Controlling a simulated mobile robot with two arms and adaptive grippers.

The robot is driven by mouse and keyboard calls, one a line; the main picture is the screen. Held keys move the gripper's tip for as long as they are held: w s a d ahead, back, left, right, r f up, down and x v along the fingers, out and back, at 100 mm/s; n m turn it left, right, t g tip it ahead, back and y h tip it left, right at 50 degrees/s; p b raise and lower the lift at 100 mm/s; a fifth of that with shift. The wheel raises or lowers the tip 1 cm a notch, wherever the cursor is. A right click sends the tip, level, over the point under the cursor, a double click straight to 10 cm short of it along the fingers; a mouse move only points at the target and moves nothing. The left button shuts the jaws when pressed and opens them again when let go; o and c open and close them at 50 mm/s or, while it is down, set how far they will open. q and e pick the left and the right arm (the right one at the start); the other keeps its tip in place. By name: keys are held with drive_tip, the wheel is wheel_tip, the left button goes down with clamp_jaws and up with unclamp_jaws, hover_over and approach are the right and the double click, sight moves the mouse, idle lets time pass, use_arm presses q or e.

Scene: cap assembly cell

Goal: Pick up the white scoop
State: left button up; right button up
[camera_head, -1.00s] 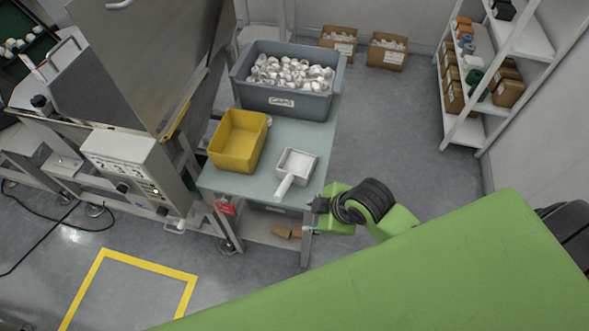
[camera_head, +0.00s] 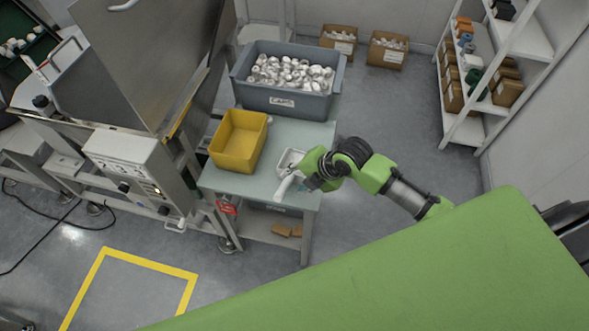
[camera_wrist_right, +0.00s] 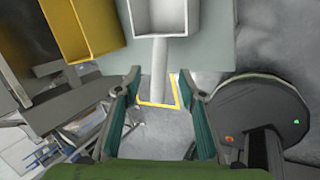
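The white scoop (camera_head: 287,182) lies on the small grey-green table, its handle toward the front edge. My right arm covers part of its square bowl in the head view. In the right wrist view, the scoop's handle (camera_wrist_right: 159,62) points down toward the space between the fingers, with the bowl at the top. My right gripper (camera_wrist_right: 160,100) is open. Its fingers stand apart on either side of the line of the handle, and I see no contact. In the head view my right gripper (camera_head: 304,184) is beside the scoop at the table's right edge. My left gripper is not in view.
The yellow bin (camera_head: 238,142) stands left of the scoop; it also shows in the right wrist view (camera_wrist_right: 85,28). A grey crate (camera_head: 285,101) full of white caps stands behind. The table (camera_head: 240,185) is bare in front of the bin. A machine stands at the left.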

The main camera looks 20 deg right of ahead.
sight(288, 183)
drive_tip(key=shift+x, duration=1)
drive_tip(key=shift+w+a+f+p, duration=0.2)
drive_tip(key=shift+f+p, duration=0.25)
drive_tip(key=x, duration=0.3)
drive_tip(key=shift+w+d+p, duration=0.1)
drive_tip(key=shift+p, duration=0.25)
drive_tip(key=shift+w+f, duration=0.2)
drive_tip(key=shift+f, duration=0.25)
drive_tip(key=shift+f, duration=0.25)
clamp_jaws()
